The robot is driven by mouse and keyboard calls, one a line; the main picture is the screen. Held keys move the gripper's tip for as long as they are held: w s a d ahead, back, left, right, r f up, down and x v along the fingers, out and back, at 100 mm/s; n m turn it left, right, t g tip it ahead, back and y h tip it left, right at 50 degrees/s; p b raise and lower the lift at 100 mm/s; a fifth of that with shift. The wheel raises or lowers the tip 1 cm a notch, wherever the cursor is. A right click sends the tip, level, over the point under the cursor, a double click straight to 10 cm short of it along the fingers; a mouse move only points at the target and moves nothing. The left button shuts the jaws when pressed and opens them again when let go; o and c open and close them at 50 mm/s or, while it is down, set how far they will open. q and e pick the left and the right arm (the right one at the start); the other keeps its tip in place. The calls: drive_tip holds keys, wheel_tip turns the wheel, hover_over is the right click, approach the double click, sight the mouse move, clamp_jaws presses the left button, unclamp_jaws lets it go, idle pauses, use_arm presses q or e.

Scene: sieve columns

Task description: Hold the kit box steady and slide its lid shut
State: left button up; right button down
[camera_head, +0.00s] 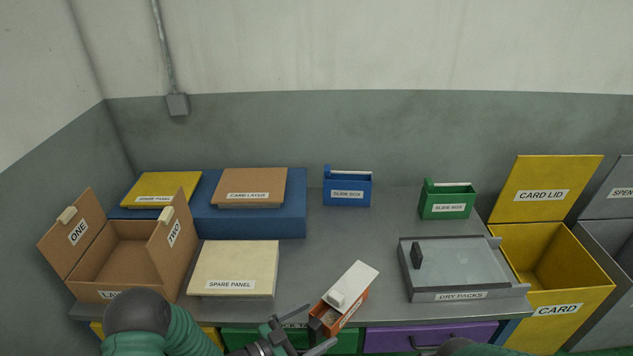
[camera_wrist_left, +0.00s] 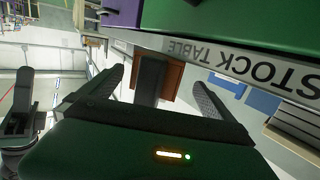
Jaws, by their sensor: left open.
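The kit box (camera_head: 349,314) is a small orange-brown box at the front edge of the table, set at a slant. Its white lid (camera_head: 358,277) has a small raised grip and sits toward the far end, leaving the near end of the box open. A dark block stands at the near end. My left gripper (camera_head: 303,333) is open just in front of that end. In the left wrist view its fingers (camera_wrist_left: 157,92) are spread on either side of the dark block, with the brown box (camera_wrist_left: 173,80) behind; contact cannot be told.
A spare panel (camera_head: 234,268) lies left of the box and a grey dry packs tray (camera_head: 462,296) right. An open carton (camera_head: 125,255) stands far left. Blue (camera_head: 346,193) and green (camera_head: 446,205) slide boxes stand behind. The table (camera_head: 340,235) between them is clear.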

sight(332, 313)
use_arm(q)
drive_tip(key=shift+w+d+f, duration=0.2)
drive_tip(key=shift+w+d, duration=0.05)
drive_tip(key=shift+w, duration=0.15)
drive_tip(key=w+d+b, duration=0.1)
drive_tip(key=w+b, duration=0.1)
drive_tip(key=shift+w+d+f, duration=0.3)
drive_tip(key=shift+d, duration=0.1)
drive_tip(key=d, duration=0.2)
drive_tip(key=w+d, duration=0.1)
drive_tip(key=shift+w+d, duration=0.1)
drive_tip(key=shift+d, duration=0.3)
drive_tip(key=shift+a, duration=0.7)
drive_tip(key=c, duration=0.5)
drive_tip(key=shift+d, duration=0.15)
drive_tip(key=c, duration=0.4)
drive_tip(key=shift+d, duration=0.3)
drive_tip(key=c, duration=0.3)
drive_tip(key=shift+c, duration=0.2)
use_arm(e)
drive_tip(key=shift+a+f, duration=0.4)
drive_tip(key=shift+f, duration=0.25)
drive_tip(key=shift+a+f, duration=0.35)
drive_tip(key=shift+f, duration=0.25)
use_arm(q)
drive_tip(key=shift+a, duration=0.25)
use_arm(e)
drive_tip(key=shift+a, duration=0.25)
